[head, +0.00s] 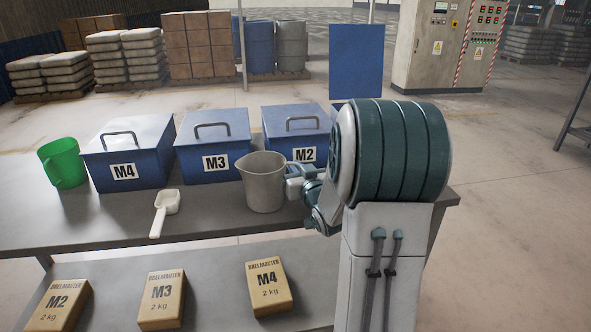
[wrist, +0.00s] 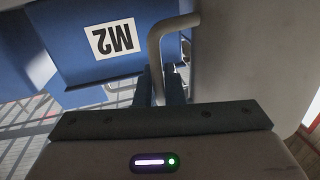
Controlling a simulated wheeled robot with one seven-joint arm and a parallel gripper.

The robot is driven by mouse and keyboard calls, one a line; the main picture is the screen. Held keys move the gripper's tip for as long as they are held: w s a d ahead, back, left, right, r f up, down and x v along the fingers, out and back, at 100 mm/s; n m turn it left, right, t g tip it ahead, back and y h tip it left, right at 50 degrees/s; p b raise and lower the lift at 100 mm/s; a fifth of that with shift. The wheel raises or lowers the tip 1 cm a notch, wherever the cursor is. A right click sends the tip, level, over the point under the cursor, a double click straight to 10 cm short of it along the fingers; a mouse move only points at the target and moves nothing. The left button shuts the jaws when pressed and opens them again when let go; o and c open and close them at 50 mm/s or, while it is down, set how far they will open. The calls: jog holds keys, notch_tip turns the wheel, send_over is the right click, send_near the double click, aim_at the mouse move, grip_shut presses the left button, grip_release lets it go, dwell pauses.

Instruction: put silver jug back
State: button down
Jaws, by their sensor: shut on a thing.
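The silver jug (head: 264,184) is upright at the table's right part, in front of the blue M2 box. In the head view I cannot tell whether its base touches the table. My gripper (wrist: 160,92) is shut on the jug's handle, which shows as a curved grey bar (wrist: 158,42) in the wrist view. The jug's grey side (wrist: 240,50) fills the right of that view. In the head view my arm reaches the jug from the right and hides part of the handle; the fingertips are not clear there.
Three blue lidded boxes, M4 (head: 127,150), M3 (head: 214,140) and M2 (head: 300,125), stand along the table's back. A green jug (head: 63,163) is at the left end. A white scoop (head: 165,210) lies left of the silver jug. Brown packs (head: 161,300) lie on the lower shelf.

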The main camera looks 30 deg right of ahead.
jog(key=shift+f+b, duration=0.15)
jog(key=shift+b, duration=0.15)
jog(key=c, duration=1.5)
grip_release()
jog(key=shift+c, duration=0.2)
jog(key=shift+r+p, duration=0.35)
jog(key=shift+p, duration=0.05)
jog(key=s, duration=0.3)
jog(key=s+b, duration=0.1)
jog(key=s, duration=0.2)
jog(key=s+b, duration=0.1)
jog(key=s, duration=0.2)
jog(key=shift+s+a+f, duration=0.35)
jog(key=shift+s+a, duration=0.05)
jog(key=shift+s+a+r+b, duration=0.15)
jog(key=shift+s+r+b, duration=0.05)
jog(key=shift+s+b, duration=0.95)
jog(key=shift+w, duration=0.1)
